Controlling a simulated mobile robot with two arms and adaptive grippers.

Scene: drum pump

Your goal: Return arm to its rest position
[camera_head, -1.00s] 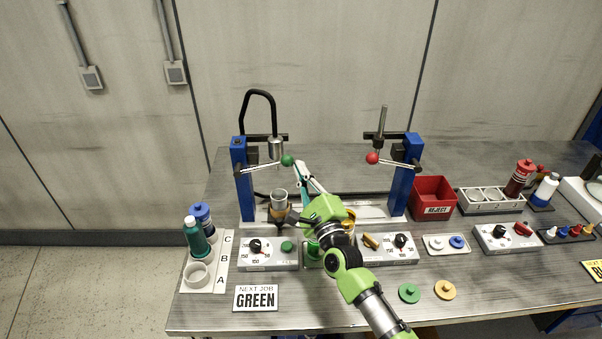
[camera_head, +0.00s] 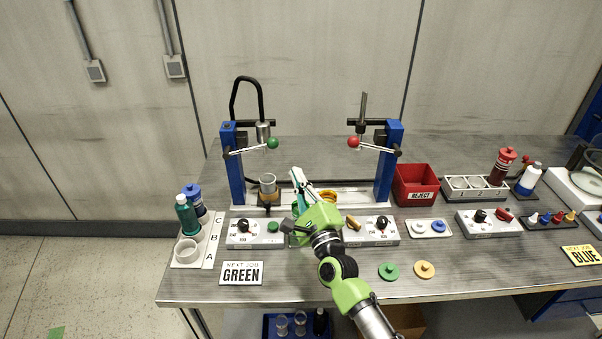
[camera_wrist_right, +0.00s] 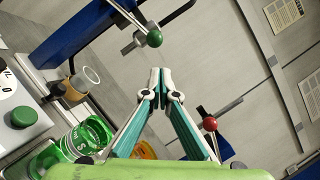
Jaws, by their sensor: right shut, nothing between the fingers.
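My right arm reaches in from the bottom right of the head view. Its right gripper (camera_head: 297,173) is shut and empty, with its fingers pointing up and away over the middle of the pump station. It is apart from the lever with the green ball (camera_head: 272,143), which is up and to its left. The lever with the red ball (camera_head: 353,142) is up and to its right. In the wrist view the right gripper's fingertips (camera_wrist_right: 158,72) meet, with the green ball (camera_wrist_right: 154,39) beyond them and the red ball (camera_wrist_right: 210,124) to the right. My left gripper is out of view.
Control boxes (camera_head: 257,233), a red reject bin (camera_head: 415,185) and a bottle rack (camera_head: 187,253) surround the arm. Green and yellow discs (camera_head: 389,271) lie near the front edge. A "GREEN" card (camera_head: 241,273) lies front left.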

